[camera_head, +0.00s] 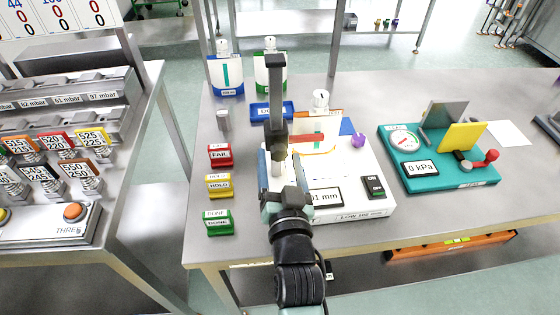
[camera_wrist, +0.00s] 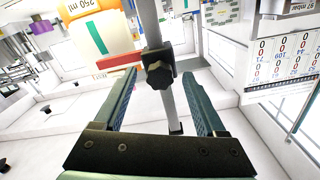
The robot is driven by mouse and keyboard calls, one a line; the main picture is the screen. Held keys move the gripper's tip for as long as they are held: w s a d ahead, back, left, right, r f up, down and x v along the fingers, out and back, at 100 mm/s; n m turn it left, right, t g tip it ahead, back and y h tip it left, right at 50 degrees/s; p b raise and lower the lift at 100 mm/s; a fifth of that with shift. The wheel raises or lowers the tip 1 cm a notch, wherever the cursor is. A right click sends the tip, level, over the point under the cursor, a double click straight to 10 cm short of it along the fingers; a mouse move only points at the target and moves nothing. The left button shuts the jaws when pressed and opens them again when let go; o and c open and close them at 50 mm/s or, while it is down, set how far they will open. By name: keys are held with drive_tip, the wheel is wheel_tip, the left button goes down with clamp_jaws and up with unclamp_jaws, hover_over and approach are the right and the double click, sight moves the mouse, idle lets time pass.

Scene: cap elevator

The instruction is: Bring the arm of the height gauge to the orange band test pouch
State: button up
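The height gauge has a white base (camera_head: 350,205) and a dark upright column (camera_head: 275,90). Its red arm (camera_head: 306,138) reaches right from the column, in front of the orange band test pouch (camera_head: 333,126). A black knob (camera_wrist: 160,74) on the column's slider shows between my fingers. My gripper (camera_head: 280,156) is open around the column from the front, fingers (camera_wrist: 160,88) apart on either side; contact is not visible.
Blue (camera_head: 227,80) and green (camera_head: 270,72) pouches stand behind. FAIL (camera_head: 219,154), HOLD (camera_head: 218,185) and DONE (camera_head: 218,222) blocks line the table's left. A teal pressure unit (camera_head: 470,178) sits right. The gauge display, ending in "01 mm", is partly hidden by my arm.

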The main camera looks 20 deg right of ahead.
drive_tip(key=v, duration=1.3)
drive_tip(key=shift+b, duration=0.45)
drive_tip(key=shift+w+r, duration=0.1)
drive_tip(key=shift+r, duration=0.05)
idle(0.8)
drive_tip(key=w+a+r+n+t+y+p, duration=0.1)
drive_tip(key=w+a+r+t+p, duration=0.15)
drive_tip(key=r, duration=0.65)
drive_tip(key=w+a+r+n+t+p, duration=0.1)
drive_tip(key=w+r, duration=0.3)
drive_tip(key=r, duration=0.4)
drive_tip(key=s+a+r+n+t+y+p, duration=0.1)
drive_tip(key=s+a+r+t+p, duration=0.1)
drive_tip(key=r, duration=1)
drive_tip(key=s+a+r+n+t+y+p, duration=0.1)
drive_tip(key=a+r, duration=0.3)
drive_tip(key=r, duration=0.9)
drive_tip(key=s+a+r+n+t+y+p, duration=0.2)
drive_tip(key=s+a+r+t+p, duration=0.1)
drive_tip(key=r, duration=1)
drive_tip(key=shift+r+n, duration=0.2)
drive_tip(key=shift+n, duration=0.2)
drive_tip(key=shift+w+t, duration=0.1)
drive_tip(key=shift+t, duration=0.15)
